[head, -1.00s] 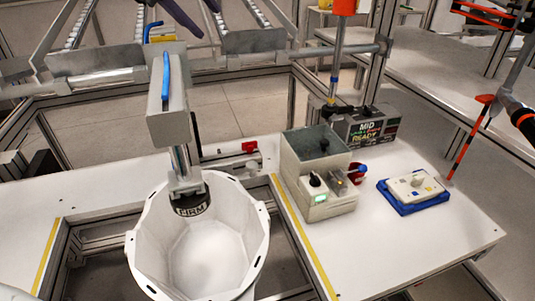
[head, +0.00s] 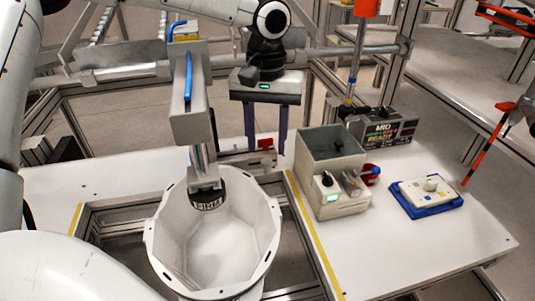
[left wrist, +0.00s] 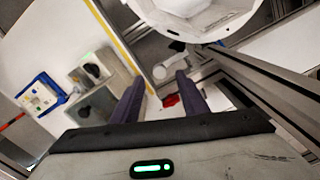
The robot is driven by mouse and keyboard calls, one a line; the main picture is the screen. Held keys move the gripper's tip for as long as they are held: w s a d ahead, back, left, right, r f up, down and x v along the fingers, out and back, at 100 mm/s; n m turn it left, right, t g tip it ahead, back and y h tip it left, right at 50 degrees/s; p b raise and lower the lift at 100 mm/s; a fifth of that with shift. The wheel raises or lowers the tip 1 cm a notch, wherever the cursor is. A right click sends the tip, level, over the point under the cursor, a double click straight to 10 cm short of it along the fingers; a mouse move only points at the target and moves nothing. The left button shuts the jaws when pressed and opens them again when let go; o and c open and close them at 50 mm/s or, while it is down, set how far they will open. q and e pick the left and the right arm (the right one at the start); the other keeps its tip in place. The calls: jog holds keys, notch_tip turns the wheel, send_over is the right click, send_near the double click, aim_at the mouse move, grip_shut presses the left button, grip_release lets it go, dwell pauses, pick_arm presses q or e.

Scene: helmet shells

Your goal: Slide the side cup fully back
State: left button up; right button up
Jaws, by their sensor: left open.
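A white helmet shell (head: 262,245) sits open side up in a dark frame; it also shows in the left wrist view (left wrist: 225,28). A grey post with a blue strip (head: 190,100) stands over its back rim. A round dark cup-like pad with a white label (head: 208,200) hangs below it at that rim; I cannot tell for sure that this is the side cup. My left gripper (head: 266,148) is open and empty, fingers down, right of the post and behind the shell. A small red piece (left wrist: 171,101) shows between its fingers in the wrist view. My right gripper is not in view.
A grey-green box (head: 325,172) with a knob and lit display stands right of the shell, a red part beside it. A display box (head: 384,128) is behind it. A white block on a blue tray (head: 427,197) lies farther right. The front right tabletop is bare.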

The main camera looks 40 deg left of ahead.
aim_at(266, 160)
pick_arm(q)
jog(key=shift+f, duration=2.2)
grip_shut()
jog(key=shift+a+r, duration=0.1)
